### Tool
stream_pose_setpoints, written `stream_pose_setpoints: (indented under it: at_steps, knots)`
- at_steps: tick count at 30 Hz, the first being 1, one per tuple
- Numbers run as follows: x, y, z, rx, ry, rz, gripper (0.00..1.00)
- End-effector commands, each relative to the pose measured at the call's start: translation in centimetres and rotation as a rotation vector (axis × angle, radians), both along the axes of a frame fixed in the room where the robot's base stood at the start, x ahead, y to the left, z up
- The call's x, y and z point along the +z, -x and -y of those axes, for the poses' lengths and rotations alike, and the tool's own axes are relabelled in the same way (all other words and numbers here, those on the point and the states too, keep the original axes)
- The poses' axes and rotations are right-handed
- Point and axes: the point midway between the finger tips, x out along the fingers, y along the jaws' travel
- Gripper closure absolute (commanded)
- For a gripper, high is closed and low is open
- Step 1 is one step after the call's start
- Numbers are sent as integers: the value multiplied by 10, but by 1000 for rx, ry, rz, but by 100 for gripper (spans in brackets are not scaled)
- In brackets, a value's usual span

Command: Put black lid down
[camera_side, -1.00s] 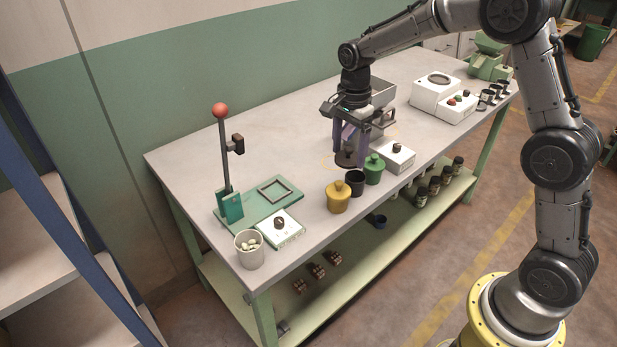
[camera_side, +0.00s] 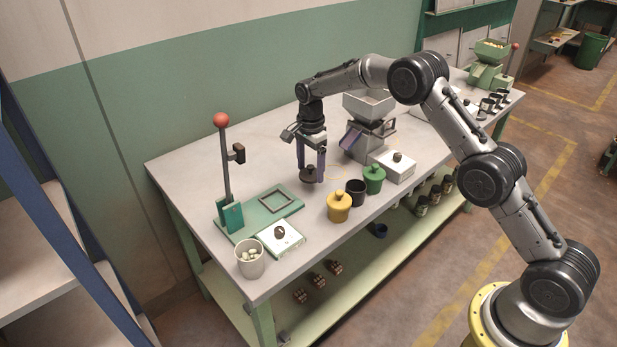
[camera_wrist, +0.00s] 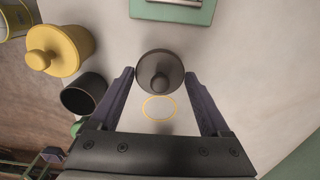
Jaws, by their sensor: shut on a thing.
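My gripper (camera_side: 311,178) is shut on the black lid (camera_side: 309,175), a dark disc with a knob. In the wrist view, the lid (camera_wrist: 160,72) sits between the fingertips of my gripper (camera_wrist: 160,75), knob towards the camera. It is low over the table; I cannot tell whether it touches. A thin yellow ring (camera_wrist: 146,101) is marked on the tabletop beside the lid, and the lid is not centred on it. The open black pot (camera_side: 355,193) stands to the right of the lid, with its dark inside showing in the wrist view (camera_wrist: 86,94).
A lidded yellow pot (camera_side: 339,208) and a lidded green pot (camera_side: 374,181) flank the black pot. A grey hopper (camera_side: 367,104) stands behind, beside a white box (camera_side: 394,168). A green lever press (camera_side: 262,212) is at the left.

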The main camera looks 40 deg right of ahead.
Motion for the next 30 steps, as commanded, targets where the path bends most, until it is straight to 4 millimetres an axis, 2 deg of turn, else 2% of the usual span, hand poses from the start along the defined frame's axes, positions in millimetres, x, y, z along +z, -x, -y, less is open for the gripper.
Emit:
stream_pose_setpoints:
  at_steps: [7, 14, 25, 26, 29, 30]
  knots:
    - [-12, -8, 0, 0, 0, -1, 72]
    - [-40, -8, 0, 0, 0, -1, 72]
    - [-44, -8, 0, 0, 0, 0, 72]
    - [-44, -8, 0, 0, 0, 0, 17]
    - [-44, -8, 0, 0, 0, 0, 0]
    - [-44, -8, 0, 0, 0, 0, 0]
